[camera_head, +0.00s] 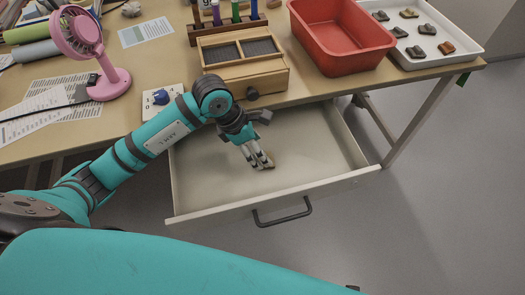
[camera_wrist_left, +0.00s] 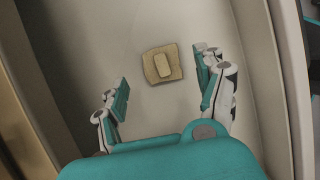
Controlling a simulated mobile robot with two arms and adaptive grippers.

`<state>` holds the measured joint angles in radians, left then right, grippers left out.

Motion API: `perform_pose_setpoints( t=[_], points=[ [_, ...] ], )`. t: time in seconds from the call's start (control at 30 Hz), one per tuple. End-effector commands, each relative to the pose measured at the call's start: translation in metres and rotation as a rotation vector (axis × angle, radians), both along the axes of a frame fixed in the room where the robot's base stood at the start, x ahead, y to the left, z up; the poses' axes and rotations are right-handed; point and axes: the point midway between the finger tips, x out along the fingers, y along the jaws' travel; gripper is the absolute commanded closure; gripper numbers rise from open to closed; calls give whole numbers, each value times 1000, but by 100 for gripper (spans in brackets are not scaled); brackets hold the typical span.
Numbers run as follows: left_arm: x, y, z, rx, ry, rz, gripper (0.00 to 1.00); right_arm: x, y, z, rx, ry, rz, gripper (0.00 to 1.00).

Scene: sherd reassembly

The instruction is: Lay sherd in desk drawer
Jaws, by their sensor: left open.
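The desk drawer (camera_head: 330,150) is pulled open, and its pale floor shows in the left wrist view (camera_wrist_left: 130,30). A tan, roughly square sherd (camera_wrist_left: 150,68) with a lighter raised block in its middle lies on that floor. In the head view only a small edge of the sherd (camera_head: 271,157) shows beside my fingers. My left gripper (camera_head: 260,160) reaches down into the drawer. In the left wrist view the gripper (camera_wrist_left: 162,84) is open, its fingers apart on either side of the sherd, with clear gaps and no visible contact. My right gripper is not in view.
On the desk (camera_head: 150,60) are a pink fan (camera_head: 82,40), a wooden box (camera_head: 240,75), a red bin (camera_head: 345,45) and a white tray (camera_head: 440,50) with several sherds. The drawer's front wall (camera_head: 230,207) has a dark handle (camera_head: 283,213). The drawer's right side is empty.

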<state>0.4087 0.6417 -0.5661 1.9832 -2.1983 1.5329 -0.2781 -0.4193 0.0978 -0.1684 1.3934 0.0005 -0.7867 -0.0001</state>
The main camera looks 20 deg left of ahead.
Motion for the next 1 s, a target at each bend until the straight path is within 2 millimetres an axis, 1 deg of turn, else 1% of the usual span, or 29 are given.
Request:
perform_pose_setpoints(
  t=[0.03,0.2,0.3,0.4,0.57,1.0],
  points=[
    [-1,5,14,1,-6,1,29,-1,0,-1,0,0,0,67],
    [-7,18,47,2,-6,1,29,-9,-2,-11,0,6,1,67],
    [-10,23,61,1,-4,1,29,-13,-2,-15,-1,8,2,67],
    [-12,27,71,2,-3,0,29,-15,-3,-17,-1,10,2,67],
    [-14,29,77,0,0,0,29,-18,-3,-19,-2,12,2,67],
    [-14,29,77,0,0,0,29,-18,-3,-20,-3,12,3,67]
  ],
)
